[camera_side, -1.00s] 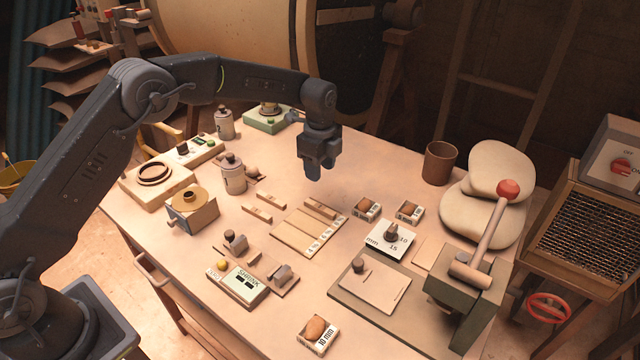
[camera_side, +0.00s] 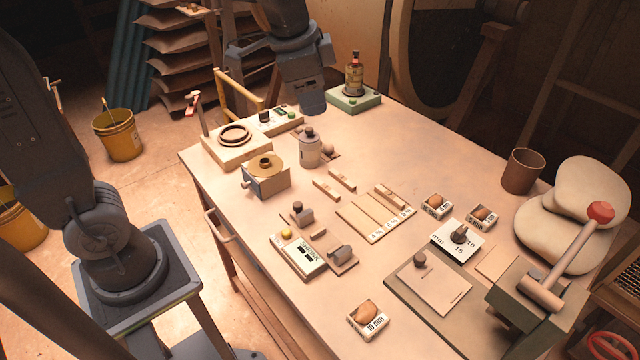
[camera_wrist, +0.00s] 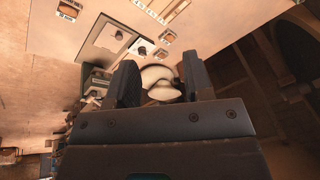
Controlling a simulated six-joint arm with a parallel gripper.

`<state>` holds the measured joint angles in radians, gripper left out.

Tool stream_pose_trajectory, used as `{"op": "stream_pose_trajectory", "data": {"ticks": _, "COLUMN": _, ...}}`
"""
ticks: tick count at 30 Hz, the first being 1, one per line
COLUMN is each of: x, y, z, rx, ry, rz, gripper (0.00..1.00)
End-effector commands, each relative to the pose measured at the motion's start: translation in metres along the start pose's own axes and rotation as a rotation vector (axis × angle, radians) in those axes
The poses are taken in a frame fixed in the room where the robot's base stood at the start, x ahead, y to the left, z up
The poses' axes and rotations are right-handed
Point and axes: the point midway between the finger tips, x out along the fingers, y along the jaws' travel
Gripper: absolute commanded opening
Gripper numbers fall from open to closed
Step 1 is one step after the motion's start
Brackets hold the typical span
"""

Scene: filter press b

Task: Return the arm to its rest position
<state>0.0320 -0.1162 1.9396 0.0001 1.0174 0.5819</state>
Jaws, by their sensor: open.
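My gripper (camera_side: 314,104) hangs at the back left of the table in the side view, with its fingers pointing down, apart from the table top. It is close to the left of a green stand (camera_side: 343,103) that bears an amber bottle (camera_side: 354,75). In the wrist view my gripper (camera_wrist: 160,80) shows two dark fingers spread apart with nothing held between them. The far part of my arm is folded back at the top of the side view, and some of it is out of frame.
The work table (camera_side: 370,150) carries a grey canister (camera_side: 309,149), a brass-topped block (camera_side: 266,177), a dark-ringed base (camera_side: 236,143) and several small boxes. A yellow bucket (camera_side: 118,135) stands on the floor at left.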

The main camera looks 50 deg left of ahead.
Motion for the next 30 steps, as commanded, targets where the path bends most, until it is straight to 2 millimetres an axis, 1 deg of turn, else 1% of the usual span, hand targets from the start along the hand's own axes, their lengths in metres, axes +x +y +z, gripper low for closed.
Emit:
{"op": "stream_pose_trajectory", "data": {"ticks": 1, "x": -0.01, "y": 0.009, "z": 0.017, "rx": -0.064, "ry": 0.022, "rz": -0.015, "gripper": 0.47}}
{"op": "stream_pose_trajectory", "data": {"ticks": 5, "x": -0.023, "y": 0.033, "z": 0.057, "rx": -0.244, "ry": 0.072, "rz": -0.042, "gripper": 0.47}}
{"op": "stream_pose_trajectory", "data": {"ticks": 6, "x": -0.024, "y": 0.04, "z": 0.069, "rx": -0.297, "ry": 0.088, "rz": -0.048, "gripper": 0.47}}
{"op": "stream_pose_trajectory", "data": {"ticks": 9, "x": -0.024, "y": 0.056, "z": 0.096, "rx": -0.419, "ry": 0.125, "rz": -0.059, "gripper": 0.47}}
{"op": "stream_pose_trajectory", "data": {"ticks": 12, "x": -0.021, "y": 0.069, "z": 0.116, "rx": -0.513, "ry": 0.154, "rz": -0.065, "gripper": 0.47}}
{"op": "stream_pose_trajectory", "data": {"ticks": 15, "x": -0.018, "y": 0.076, "z": 0.128, "rx": -0.575, "ry": 0.174, "rz": -0.068, "gripper": 0.47}}
{"op": "stream_pose_trajectory", "data": {"ticks": 18, "x": -0.016, "y": 0.08, "z": 0.133, "rx": -0.605, "ry": 0.183, "rz": -0.068, "gripper": 0.47}}
{"op": "stream_pose_trajectory", "data": {"ticks": 30, "x": -0.015, "y": 0.081, "z": 0.134, "rx": -0.611, "ry": 0.182, "rz": -0.068, "gripper": 0.47}}
